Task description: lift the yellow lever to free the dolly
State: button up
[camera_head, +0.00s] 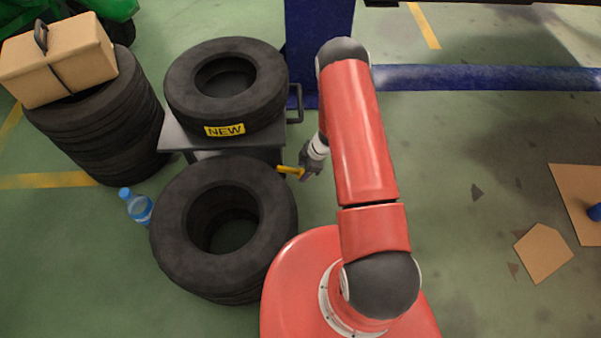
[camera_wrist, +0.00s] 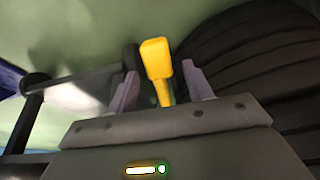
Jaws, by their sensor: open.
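In the wrist view the lever (camera_wrist: 156,62) shows as a flat yellow head on a thinner stem. My gripper (camera_head: 307,172) is at the lever's outer end. In the wrist view my gripper (camera_wrist: 160,82) is open, with one finger on each side of the lever and its stem between them. I cannot tell whether either finger touches it. The dolly carries a tire marked NEW (camera_head: 225,85) on top.
A stack of tires (camera_head: 225,225) stands in front of the dolly, close to the lever. Another stack (camera_head: 105,130) at left bears a cardboard box (camera_head: 60,60). A water bottle (camera_head: 137,207) is on the floor. A blue post (camera_head: 315,40) stands behind. Cardboard pieces (camera_head: 543,252) lie at right.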

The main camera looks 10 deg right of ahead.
aim_at(302, 171)
jog(key=shift+x, duration=1.55)
grip_shut()
